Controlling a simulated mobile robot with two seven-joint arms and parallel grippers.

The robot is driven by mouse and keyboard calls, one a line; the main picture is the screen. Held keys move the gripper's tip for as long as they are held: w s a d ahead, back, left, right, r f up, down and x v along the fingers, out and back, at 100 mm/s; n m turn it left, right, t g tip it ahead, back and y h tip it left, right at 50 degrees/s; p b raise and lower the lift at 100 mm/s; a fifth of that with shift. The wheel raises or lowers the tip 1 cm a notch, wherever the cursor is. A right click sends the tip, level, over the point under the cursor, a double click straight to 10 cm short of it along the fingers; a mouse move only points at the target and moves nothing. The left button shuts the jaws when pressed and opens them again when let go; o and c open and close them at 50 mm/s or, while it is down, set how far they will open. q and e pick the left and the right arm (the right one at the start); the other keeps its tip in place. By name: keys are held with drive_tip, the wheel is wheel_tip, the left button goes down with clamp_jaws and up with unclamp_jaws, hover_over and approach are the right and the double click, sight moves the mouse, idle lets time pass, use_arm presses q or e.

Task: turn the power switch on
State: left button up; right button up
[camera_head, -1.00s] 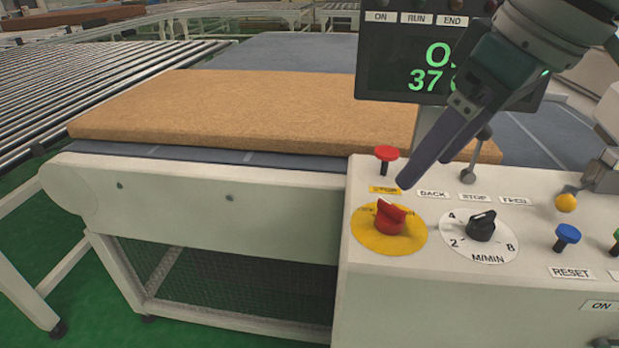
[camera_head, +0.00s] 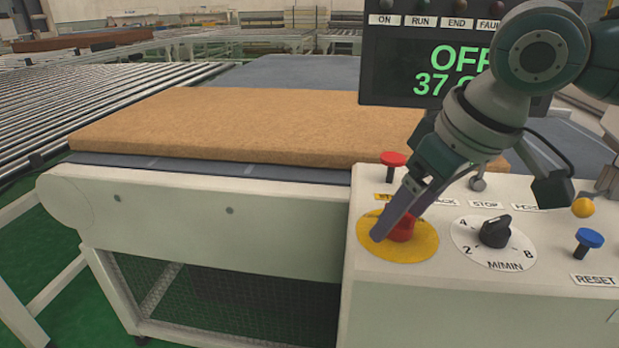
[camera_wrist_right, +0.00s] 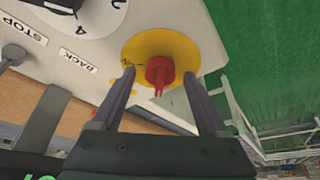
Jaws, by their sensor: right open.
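The power switch is a red rotary knob (camera_head: 402,229) on a round yellow plate (camera_head: 418,246) on the white control panel. My right gripper (camera_head: 391,222) is at the knob in the head view, with a finger partly covering it. In the right wrist view the red knob (camera_wrist_right: 160,73) lies ahead between the two spread fingers of my right gripper (camera_wrist_right: 160,95). The fingers are open and I see no grip on the knob. The display (camera_head: 440,70) reads OFF, partly hidden by my right arm. My left gripper is not in view.
A red push button (camera_head: 394,159) stands behind the knob. A black speed dial (camera_head: 495,231) and a blue reset button (camera_head: 588,240) sit to its right. A brown mattress (camera_head: 230,125) lies on the conveyor behind the panel.

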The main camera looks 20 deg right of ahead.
clamp_jaws()
idle(0.5)
